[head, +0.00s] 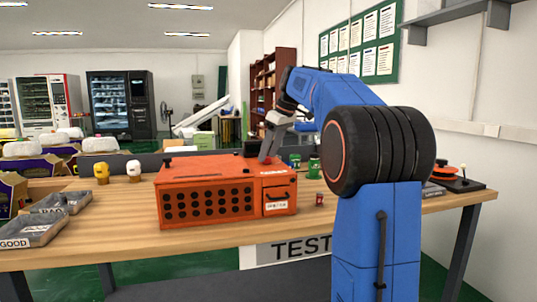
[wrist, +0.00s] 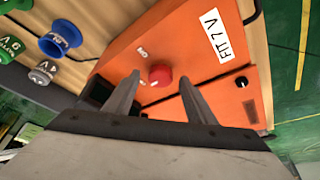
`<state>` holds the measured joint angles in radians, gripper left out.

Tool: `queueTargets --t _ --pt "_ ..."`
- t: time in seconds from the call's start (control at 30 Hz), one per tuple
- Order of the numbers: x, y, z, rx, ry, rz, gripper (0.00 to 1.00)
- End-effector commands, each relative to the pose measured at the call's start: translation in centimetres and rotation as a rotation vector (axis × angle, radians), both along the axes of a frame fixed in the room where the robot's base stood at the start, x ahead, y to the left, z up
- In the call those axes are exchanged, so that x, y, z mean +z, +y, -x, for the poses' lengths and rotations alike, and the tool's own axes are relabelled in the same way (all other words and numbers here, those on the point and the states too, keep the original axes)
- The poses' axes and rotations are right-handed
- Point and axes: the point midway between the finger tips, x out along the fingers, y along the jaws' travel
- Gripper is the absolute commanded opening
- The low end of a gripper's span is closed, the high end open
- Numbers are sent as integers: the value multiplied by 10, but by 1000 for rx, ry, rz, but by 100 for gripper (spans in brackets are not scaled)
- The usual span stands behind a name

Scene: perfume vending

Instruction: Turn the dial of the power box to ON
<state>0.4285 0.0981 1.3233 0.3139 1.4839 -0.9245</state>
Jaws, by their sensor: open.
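The orange power box (head: 207,205) stands on the wooden table in the head view, with a grille of round holes in its front. In the wrist view its orange top (wrist: 207,65) carries a round red dial (wrist: 161,74), small white markings beside it and a "FIT 7 V" label. My gripper (wrist: 158,80) is open, with one finger on each side of the dial in that picture. Whether the fingers touch the dial cannot be told. In the head view my gripper (head: 268,152) is over the right part of the box top. The dial's setting is not readable.
Green (head: 314,164), blue (wrist: 66,34) and grey (wrist: 43,72) cylinders stand behind the box. A small red can (head: 319,200) is to its right. Grey trays (head: 32,230) and two small figures (head: 134,170) are at left. A black-based device (head: 457,184) is at right.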

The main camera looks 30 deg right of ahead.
Motion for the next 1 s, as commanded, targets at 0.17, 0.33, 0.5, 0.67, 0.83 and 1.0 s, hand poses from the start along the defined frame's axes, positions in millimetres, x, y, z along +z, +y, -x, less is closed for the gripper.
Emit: queueTargets --t 0.17,0.33,0.5,0.67,0.83,1.0 --pt "-7 2 -3 0 0 0 50" --pt "-8 2 -3 0 0 1 50" --pt "-8 1 -3 0 0 1 31" --pt "-8 1 -3 0 0 1 10" --pt "-7 2 -2 -10 0 0 10" --pt "-7 2 -2 -59 -1 0 10"
